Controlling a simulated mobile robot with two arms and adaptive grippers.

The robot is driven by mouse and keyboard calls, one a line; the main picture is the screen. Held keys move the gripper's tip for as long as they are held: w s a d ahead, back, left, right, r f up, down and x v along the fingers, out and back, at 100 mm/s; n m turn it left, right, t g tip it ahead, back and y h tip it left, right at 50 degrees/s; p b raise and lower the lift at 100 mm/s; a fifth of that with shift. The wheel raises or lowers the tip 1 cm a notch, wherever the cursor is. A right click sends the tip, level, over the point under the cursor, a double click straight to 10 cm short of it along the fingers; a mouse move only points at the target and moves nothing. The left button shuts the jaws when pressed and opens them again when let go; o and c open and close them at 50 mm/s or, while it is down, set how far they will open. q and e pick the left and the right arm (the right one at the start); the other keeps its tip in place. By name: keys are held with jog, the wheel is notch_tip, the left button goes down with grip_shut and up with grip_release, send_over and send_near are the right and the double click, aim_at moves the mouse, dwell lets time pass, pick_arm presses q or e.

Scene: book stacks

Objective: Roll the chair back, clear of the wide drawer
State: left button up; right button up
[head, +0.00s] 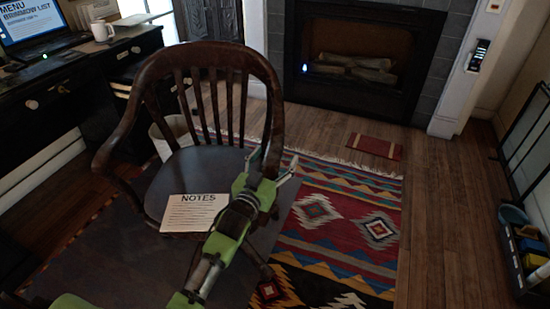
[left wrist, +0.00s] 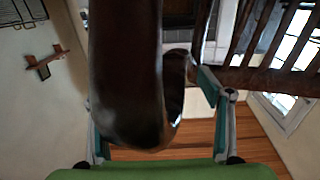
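The dark wooden chair (head: 205,58) has a slatted back, curved arms and a dark seat, and stands in front of the desk. My left gripper (head: 268,172) is at the front end of the chair's right-hand arm. In the left wrist view the left gripper (left wrist: 165,125) has its fingers spread, with the chair arm (left wrist: 125,75) between them. A gap shows on the right side; contact on the left cannot be told. The black desk (head: 60,85) has drawer fronts with pale knobs; which one is the wide drawer is unclear. My right gripper is not in view.
A notes sheet (head: 194,212) lies on the seat. A pale bin (head: 170,135) stands behind the chair. A patterned rug (head: 345,225) lies to the right and under the chair. The fireplace (head: 355,60) is at the back.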

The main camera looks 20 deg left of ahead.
pick_arm(q)
jog(key=shift+s+a+f, duration=0.1)
jog(key=shift+a, duration=0.05)
jog(key=shift+s+f, duration=0.1)
jog(key=shift+s, duration=0.4)
jog(key=s, duration=1.1)
jog(key=shift+a, duration=0.25)
